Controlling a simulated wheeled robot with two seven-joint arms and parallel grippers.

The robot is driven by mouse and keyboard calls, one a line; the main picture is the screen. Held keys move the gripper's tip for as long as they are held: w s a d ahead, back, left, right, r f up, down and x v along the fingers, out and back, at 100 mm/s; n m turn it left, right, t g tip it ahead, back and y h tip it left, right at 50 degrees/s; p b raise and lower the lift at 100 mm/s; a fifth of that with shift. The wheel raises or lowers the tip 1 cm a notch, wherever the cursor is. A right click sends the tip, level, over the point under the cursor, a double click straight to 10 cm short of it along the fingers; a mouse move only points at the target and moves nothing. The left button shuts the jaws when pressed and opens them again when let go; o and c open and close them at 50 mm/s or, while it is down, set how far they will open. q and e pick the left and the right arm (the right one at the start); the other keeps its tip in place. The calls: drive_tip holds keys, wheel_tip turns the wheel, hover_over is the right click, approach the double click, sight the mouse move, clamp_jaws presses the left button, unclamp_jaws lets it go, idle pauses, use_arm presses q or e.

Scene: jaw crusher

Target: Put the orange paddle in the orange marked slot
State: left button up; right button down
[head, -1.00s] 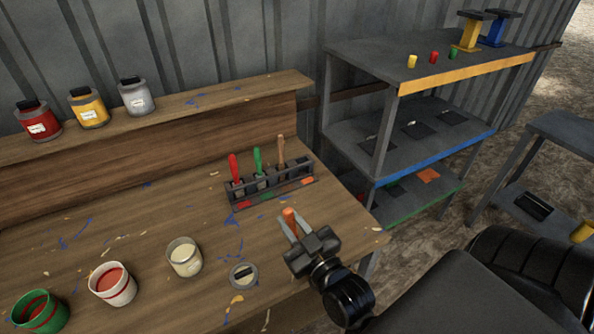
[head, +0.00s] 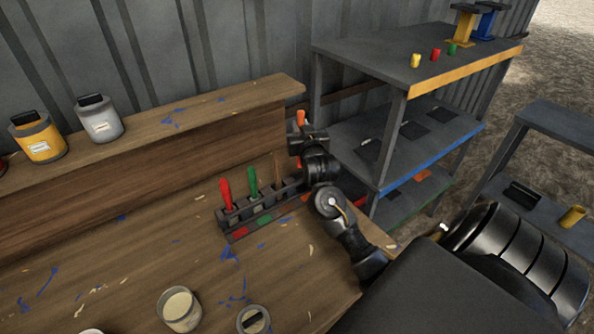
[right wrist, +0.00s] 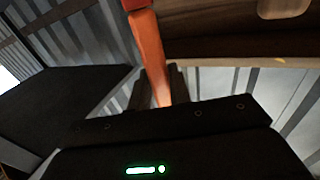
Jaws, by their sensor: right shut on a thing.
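The orange paddle (head: 300,117) is in my right gripper (head: 301,131), raised above the right end of the rack. In the right wrist view the orange paddle (right wrist: 148,50) stands up between the shut fingers, slightly tilted. The dark paddle rack (head: 262,208) stands on the workbench with a red paddle (head: 226,194), a green paddle (head: 253,181) and a brown paddle (head: 278,168) in it. The orange mark (head: 304,197) is at the rack's right end, where my arm partly hides the slot. My left gripper is out of view.
A shelf unit (head: 395,120) stands to the right of the workbench, close to my right arm. Open cans (head: 180,309) stand at the bench's front. Closed cans (head: 99,118) stand on the back ledge (head: 200,117). The middle of the bench is mostly clear.

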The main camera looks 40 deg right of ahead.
wheel_tip(320, 180, down, 6)
drive_tip(key=shift+a+f+p, duration=0.1)
drive_tip(key=shift+a+p, duration=0.05)
drive_tip(key=shift+p, duration=0.25)
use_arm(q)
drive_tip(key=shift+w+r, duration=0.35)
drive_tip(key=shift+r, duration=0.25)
use_arm(e)
wheel_tip(320, 180, down, 4)
drive_tip(key=shift+r, duration=0.1)
drive_tip(key=c, duration=1.3)
unclamp_jaws()
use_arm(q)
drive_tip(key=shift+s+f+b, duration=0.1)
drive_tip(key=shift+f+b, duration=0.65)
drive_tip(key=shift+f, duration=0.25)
use_arm(e)
drive_tip(key=v, duration=1.2)
